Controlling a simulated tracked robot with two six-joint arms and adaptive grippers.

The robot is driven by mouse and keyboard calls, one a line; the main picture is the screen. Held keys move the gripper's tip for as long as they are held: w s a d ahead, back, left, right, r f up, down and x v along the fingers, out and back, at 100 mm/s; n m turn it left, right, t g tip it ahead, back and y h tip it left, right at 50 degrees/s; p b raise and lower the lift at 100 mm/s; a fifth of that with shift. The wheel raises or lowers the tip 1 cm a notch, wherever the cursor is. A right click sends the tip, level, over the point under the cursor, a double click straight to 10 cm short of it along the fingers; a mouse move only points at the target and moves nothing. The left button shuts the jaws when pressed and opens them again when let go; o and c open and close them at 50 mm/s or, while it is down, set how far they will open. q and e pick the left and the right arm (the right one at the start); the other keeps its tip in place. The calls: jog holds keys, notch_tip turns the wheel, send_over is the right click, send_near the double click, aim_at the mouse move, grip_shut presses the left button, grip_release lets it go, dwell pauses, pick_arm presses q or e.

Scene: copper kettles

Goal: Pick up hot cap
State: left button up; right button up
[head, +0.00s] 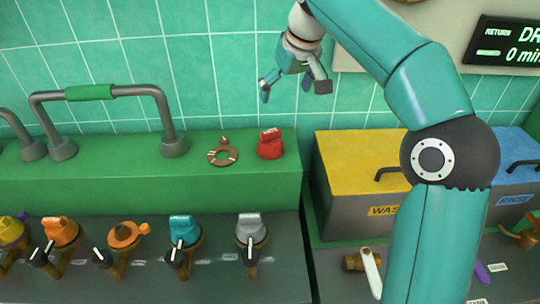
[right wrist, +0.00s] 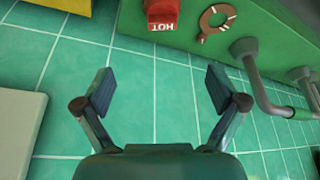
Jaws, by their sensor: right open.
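The hot cap is a red cap (head: 270,143) standing on the right end of the green ledge in the head view. In the right wrist view the red cap (right wrist: 162,14) is at the top edge, partly cut off, with the word HOT on its face. My right gripper (head: 294,90) is open and empty, above and behind the ledge near the tiled wall. In the right wrist view its two fingers (right wrist: 158,90) are spread wide, with only wall tiles between them. The red cap lies beyond the fingertips, apart from them. My left gripper does not show.
A copper ring (head: 222,153) lies left of the cap on the green ledge (head: 110,178). A grey pipe with a green grip (head: 100,92) stands further left. Several valves with coloured caps line the front. A yellow WASH lid (head: 352,160) and a blue RINSE lid (head: 515,175) are right.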

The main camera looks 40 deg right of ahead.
jog(key=b, duration=0.1)
send_near(271, 131)
jog(key=x, duration=0.5)
jog(key=shift+w+d+f, duration=0.1)
jog(key=shift+d+f, duration=0.05)
jog(key=shift+d, duration=0.05)
jog(key=shift+x, duration=2.9)
jog(key=shift+a, duration=0.2)
jog(key=shift+c, duration=0.2)
jog(key=c, duration=1.1)
jog(key=shift+c, duration=0.2)
